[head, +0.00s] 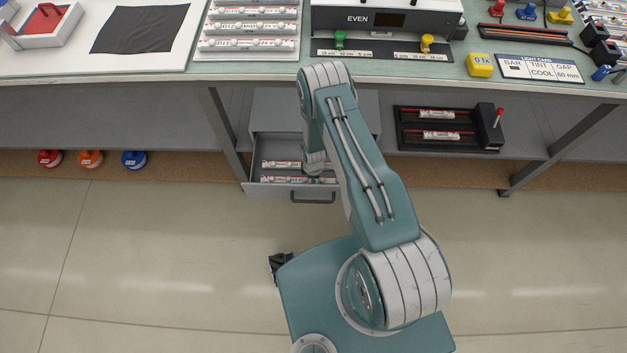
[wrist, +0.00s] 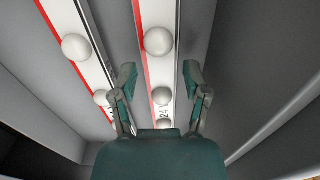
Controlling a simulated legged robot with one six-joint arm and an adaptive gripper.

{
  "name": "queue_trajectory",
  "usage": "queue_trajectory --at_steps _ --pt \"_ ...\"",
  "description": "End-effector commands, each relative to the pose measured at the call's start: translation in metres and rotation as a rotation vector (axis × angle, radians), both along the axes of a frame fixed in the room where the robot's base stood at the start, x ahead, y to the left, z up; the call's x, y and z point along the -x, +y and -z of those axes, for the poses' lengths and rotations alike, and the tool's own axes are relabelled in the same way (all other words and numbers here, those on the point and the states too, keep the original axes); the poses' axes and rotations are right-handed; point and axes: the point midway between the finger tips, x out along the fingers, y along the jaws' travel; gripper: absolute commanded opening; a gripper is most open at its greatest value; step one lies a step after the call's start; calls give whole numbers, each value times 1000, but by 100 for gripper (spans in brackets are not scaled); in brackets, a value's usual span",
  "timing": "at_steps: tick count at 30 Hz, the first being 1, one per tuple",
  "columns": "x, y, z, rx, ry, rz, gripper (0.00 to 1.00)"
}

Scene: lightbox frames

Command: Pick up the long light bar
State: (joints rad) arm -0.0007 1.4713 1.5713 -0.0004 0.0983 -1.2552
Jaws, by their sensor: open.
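Two long white light bars with red stripes and round white knobs lie side by side in the open grey drawer (head: 250,189). In the wrist view, one bar (wrist: 160,14) runs between my fingers and the other bar (wrist: 89,66) lies to its left. In the head view they show as a rear bar (head: 281,164) and a front bar (head: 284,179), partly hidden by my arm. My gripper (wrist: 158,76) is open, with one finger on each side of the right bar. I cannot tell whether the fingers touch it. A printed "24" shows partly on that bar.
Drawer walls (wrist: 252,75) stand close around my gripper. A black rack (head: 448,148) with shorter bars sits on the lower shelf. Above, the tabletop (head: 385,70) holds a white bar tray (head: 204,30) and the EVEN box (head: 420,20). The floor in front is clear.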

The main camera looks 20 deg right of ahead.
Motion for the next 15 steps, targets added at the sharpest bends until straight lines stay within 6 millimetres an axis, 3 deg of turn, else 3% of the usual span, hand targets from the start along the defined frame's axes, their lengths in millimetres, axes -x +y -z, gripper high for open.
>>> queue_trajectory --at_steps 9,13,15 --pt "0 0 6 0 0 0 60" --pt "0 0 6 0 0 0 2" --pt "0 0 6 0 0 0 0"
